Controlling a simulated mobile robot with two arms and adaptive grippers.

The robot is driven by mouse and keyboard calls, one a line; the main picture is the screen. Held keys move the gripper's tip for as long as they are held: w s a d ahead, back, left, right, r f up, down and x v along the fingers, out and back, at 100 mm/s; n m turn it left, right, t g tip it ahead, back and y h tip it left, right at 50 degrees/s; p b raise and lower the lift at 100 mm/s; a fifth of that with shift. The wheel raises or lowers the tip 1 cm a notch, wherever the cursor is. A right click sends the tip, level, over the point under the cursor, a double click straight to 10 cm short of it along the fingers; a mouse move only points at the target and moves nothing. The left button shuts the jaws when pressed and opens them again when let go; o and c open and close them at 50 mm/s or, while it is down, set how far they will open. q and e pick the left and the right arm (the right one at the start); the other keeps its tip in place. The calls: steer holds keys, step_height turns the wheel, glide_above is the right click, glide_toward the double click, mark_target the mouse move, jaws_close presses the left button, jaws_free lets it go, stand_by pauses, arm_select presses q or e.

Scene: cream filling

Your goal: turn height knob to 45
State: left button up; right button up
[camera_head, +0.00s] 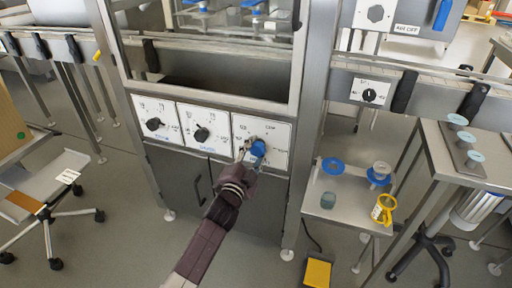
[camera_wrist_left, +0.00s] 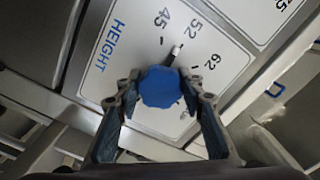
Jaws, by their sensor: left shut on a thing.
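The blue height knob (camera_head: 258,148) sits on the rightmost of three white dial plates on the machine's front. In the left wrist view the knob (camera_wrist_left: 161,87) is at the centre, with HEIGHT printed on its plate (camera_wrist_left: 125,62). Its pale pointer (camera_wrist_left: 177,50) points up and slightly right, between the 45 and 52 marks and apparently nearer 52. My left gripper (camera_head: 249,153) is shut on the knob, with one finger on each side of it. Part of the dial is hidden behind the knob and fingers. My right gripper is not in view.
Two other plates with black knobs, the left one (camera_head: 154,124) and the middle one (camera_head: 202,134), are beside the height dial. A small side table (camera_head: 345,203) with blue parts and a yellow item stands to the right. A chair (camera_head: 50,185) stands at the left.

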arm_select(q)
steer(key=n+p, duration=0.1)
steer(key=n, duration=0.2)
steer(key=shift+n, duration=0.3)
steer(key=shift+f+n+p, duration=0.15)
steer(key=shift+n+p, duration=0.3)
steer(key=shift+n, duration=0.25)
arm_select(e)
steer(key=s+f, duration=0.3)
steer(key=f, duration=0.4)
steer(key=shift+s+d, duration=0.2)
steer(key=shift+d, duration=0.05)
arm_select(q)
steer(key=o, duration=1.2)
steer(key=shift+s, duration=0.1)
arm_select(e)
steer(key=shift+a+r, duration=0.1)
arm_select(q)
steer(key=v, duration=1.1)
steer(key=shift+s, duration=0.4)
steer(key=shift+a, duration=0.15)
